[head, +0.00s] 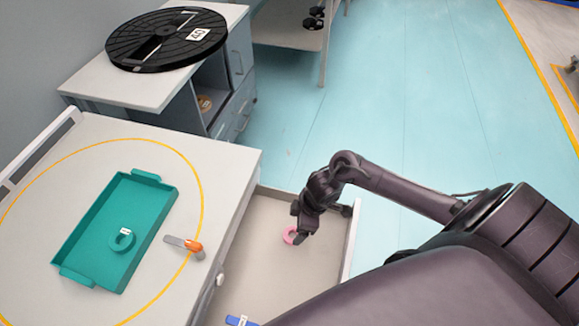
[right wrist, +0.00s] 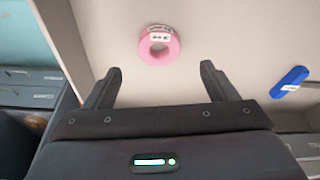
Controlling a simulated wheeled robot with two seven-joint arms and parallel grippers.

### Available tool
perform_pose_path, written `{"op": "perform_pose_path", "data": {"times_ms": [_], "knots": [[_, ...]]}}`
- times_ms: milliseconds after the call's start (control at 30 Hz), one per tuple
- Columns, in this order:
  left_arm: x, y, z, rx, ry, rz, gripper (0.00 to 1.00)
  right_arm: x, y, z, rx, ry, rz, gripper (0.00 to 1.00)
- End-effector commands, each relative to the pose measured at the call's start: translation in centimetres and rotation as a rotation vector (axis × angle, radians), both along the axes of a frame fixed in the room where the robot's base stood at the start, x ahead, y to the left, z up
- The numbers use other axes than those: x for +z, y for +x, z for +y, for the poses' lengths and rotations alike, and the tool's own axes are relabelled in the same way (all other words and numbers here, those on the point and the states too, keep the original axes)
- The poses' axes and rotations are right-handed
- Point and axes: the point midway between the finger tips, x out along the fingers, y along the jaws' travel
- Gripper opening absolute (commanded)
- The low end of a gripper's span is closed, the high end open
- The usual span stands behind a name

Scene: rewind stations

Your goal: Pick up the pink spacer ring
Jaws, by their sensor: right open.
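The pink spacer ring (head: 289,236) lies flat in the open drawer (head: 262,285) below the table top, partly hidden by my right gripper in the head view. In the right wrist view the pink ring (right wrist: 159,46) shows whole, with a white label on its rim. My right gripper (right wrist: 160,82) is open and empty. Its two fingers are apart, and the ring appears beyond the fingertips, centred between them. In the head view my right gripper (head: 306,232) is above the drawer. My left gripper is not in view.
A blue labelled object (right wrist: 290,82) lies in the drawer to the right of the ring in the wrist view. On the table, a green tray (head: 75,235) holds a teal ring (head: 122,240). An orange-tipped tool (head: 190,246) lies near the table edge. A black reel (head: 165,38) rests on the cabinet behind.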

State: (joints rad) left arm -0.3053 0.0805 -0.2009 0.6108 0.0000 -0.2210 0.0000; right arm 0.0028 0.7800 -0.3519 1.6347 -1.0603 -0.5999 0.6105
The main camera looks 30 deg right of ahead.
Motion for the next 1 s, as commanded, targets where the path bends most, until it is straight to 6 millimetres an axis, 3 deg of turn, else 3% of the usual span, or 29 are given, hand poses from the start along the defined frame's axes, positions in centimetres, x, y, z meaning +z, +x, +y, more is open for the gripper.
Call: {"op": "perform_pose_path", "data": {"times_ms": [400,733,1000], "knots": [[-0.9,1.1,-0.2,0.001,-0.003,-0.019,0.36,-5.5,1.1,0.9,-0.001,0.002,0.002,0.79],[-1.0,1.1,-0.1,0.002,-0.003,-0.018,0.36,-6.4,1.3,1.1,0.001,0.000,0.000,0.79],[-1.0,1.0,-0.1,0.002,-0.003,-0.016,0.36,-6.4,1.2,1.1,0.000,0.000,0.000,0.47]]}}
